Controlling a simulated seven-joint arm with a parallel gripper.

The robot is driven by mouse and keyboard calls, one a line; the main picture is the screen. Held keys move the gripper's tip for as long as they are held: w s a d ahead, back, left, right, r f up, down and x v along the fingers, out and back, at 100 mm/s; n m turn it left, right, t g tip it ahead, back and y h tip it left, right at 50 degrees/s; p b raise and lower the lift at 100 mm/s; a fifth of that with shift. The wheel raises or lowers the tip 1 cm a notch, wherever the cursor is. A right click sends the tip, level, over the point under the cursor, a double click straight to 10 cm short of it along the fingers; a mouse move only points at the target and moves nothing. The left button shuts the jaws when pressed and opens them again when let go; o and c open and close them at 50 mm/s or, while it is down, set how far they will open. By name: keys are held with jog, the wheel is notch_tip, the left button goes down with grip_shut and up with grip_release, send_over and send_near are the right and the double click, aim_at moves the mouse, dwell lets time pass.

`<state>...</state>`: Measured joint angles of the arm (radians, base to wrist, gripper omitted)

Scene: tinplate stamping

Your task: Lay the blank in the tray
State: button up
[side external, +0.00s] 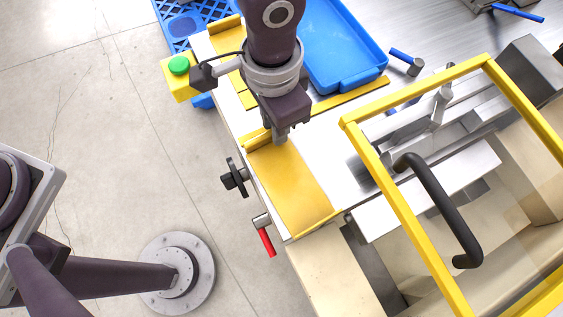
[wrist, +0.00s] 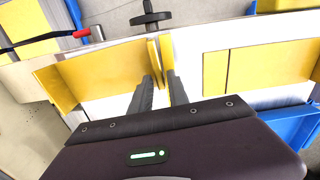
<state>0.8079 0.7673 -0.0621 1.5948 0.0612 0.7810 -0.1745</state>
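A flat yellow sheet, which looks like the blank (side external: 290,190), lies on the white table top beside the press. Thin upright yellow edges show at its ends. In the wrist view the sheet (wrist: 105,70) stretches left from the fingers. My gripper (side external: 280,136) points down at the sheet's upper end. In the wrist view its two dark fingers (wrist: 160,78) stand apart, with upright yellow edges (wrist: 154,60) between or just beyond their tips. I cannot tell whether they touch. The blue tray (side external: 372,78) stands behind my gripper and is partly hidden by my arm; its visible floor is empty.
The press has a yellow guard frame (side external: 412,93) and black handle (side external: 440,205) to the right. A black knob (side external: 235,177), a red lever (side external: 267,242) and a green button on a yellow box (side external: 179,66) line the left edge. Yellow strips (side external: 350,95) border the tray.

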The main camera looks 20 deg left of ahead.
grip_shut()
